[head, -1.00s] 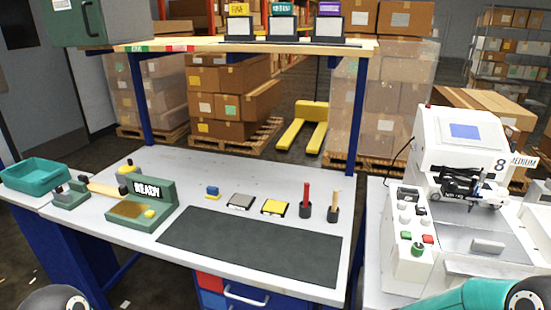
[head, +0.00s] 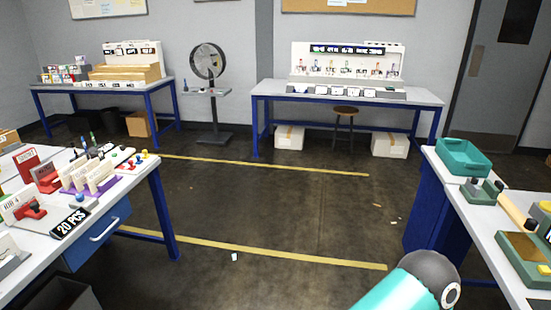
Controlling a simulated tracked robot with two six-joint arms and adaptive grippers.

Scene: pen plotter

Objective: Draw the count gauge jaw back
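A sign reading "20 PCS" (head: 70,222) stands at the front edge of the left bench (head: 135,190). Behind it are red fixtures, one at the left (head: 30,210) and one further back (head: 45,178), with pale upright cards (head: 88,178) beside them. I cannot tell which of these is the count gauge or make out its jaw at this size. A teal and dark grey arm link of mine (head: 405,284) shows at the bottom right, over the floor and apart from the benches. Neither gripper shows.
The right bench carries a teal bin (head: 463,157) and a green fixture (head: 524,262). Open floor with yellow lines (head: 260,250) lies between the benches. A fan (head: 208,62), a stool (head: 346,112) and further benches (head: 345,96) stand by the wall.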

